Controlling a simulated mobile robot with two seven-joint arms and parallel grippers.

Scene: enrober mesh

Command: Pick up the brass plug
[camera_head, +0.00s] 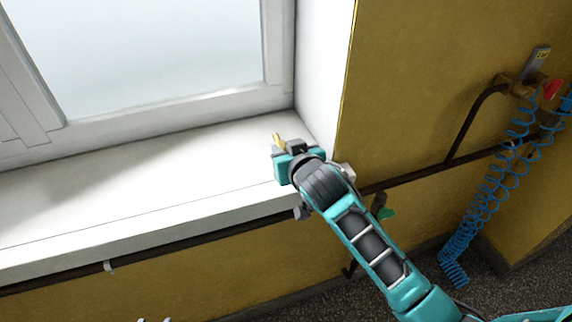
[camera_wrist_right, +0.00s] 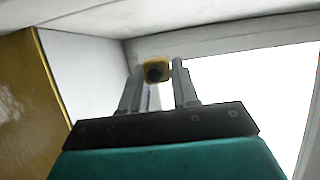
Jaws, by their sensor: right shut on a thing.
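The brass plug (camera_wrist_right: 157,71) shows in the right wrist view as a yellow piece with a dark round centre, between the fingertips of my right gripper (camera_wrist_right: 158,75). The gripper is shut on it. In the head view the yellow plug (camera_head: 278,140) sticks out past my right gripper (camera_head: 281,146), over the right end of the white window sill. The teal gripper body hides part of the fingers there. I cannot tell from these views how far the plug is above the sill.
The white window sill (camera_head: 130,185) is otherwise bare. The window frame (camera_head: 180,108) stands behind it, and a white side wall (camera_head: 322,75) rises close on the right. A dark pipe (camera_head: 430,172) and a coiled blue hose (camera_head: 495,180) are on the yellow wall at right.

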